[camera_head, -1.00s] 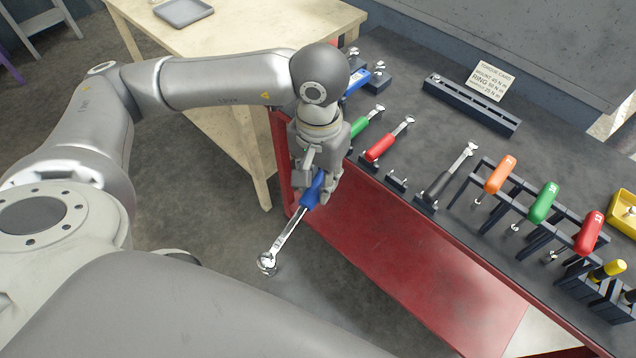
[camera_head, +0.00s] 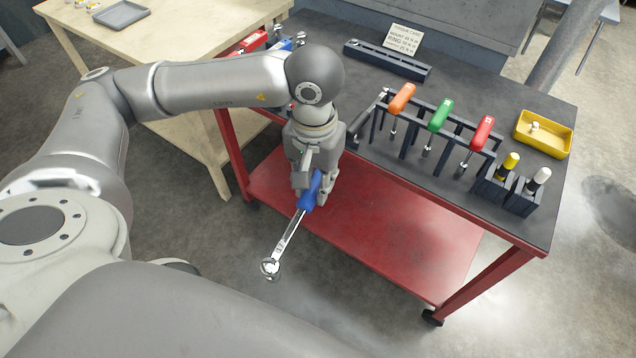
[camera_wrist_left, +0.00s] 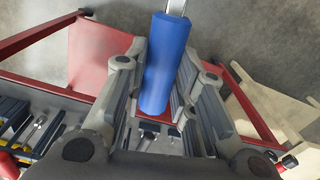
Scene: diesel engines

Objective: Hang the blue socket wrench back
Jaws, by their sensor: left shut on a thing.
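The blue socket wrench (camera_head: 285,237) has a blue handle and a silver shaft with a round head. My left gripper (camera_head: 316,195) is shut on its blue handle, in front of the cart and above the lower red shelf. The head hangs down and to the left in the head view. The blue handle (camera_wrist_left: 168,62) also shows between the fingers in the left wrist view. The cart's dark top (camera_head: 452,83) carries the tool holders. The wrench holders to the left are mostly hidden behind my left arm. My right gripper is not in view.
A dark rack holds orange (camera_head: 401,98), green (camera_head: 440,113) and red (camera_head: 482,133) handled tools. Yellow and white handled tools stand in blocks on the right. A yellow tray (camera_head: 543,134) sits on the right, a slotted bar (camera_head: 387,60) at the back. A wooden table (camera_head: 165,45) stands at left.

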